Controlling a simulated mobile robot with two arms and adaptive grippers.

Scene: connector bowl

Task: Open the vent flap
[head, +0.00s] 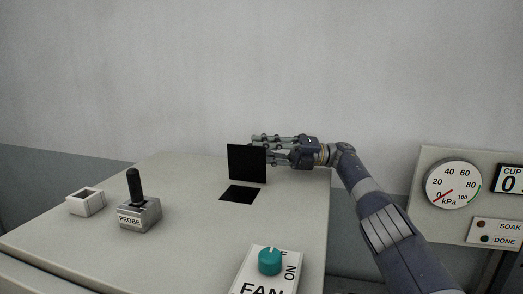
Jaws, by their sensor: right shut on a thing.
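The vent flap (246,163) is a black square plate. It stands nearly upright on the grey cabinet top, behind a black opening (239,193). My right gripper (268,149) reaches in from the right at the flap's upper right edge and is shut on it. The flap hides part of the fingertips, so the exact contact does not show. My left gripper is not in view.
On the cabinet top (185,175) stand a PROBE holder (139,216) with a black handle, a small white open box (86,202) and a FAN panel with a teal knob (269,261). A gauge panel (453,185) is at the right.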

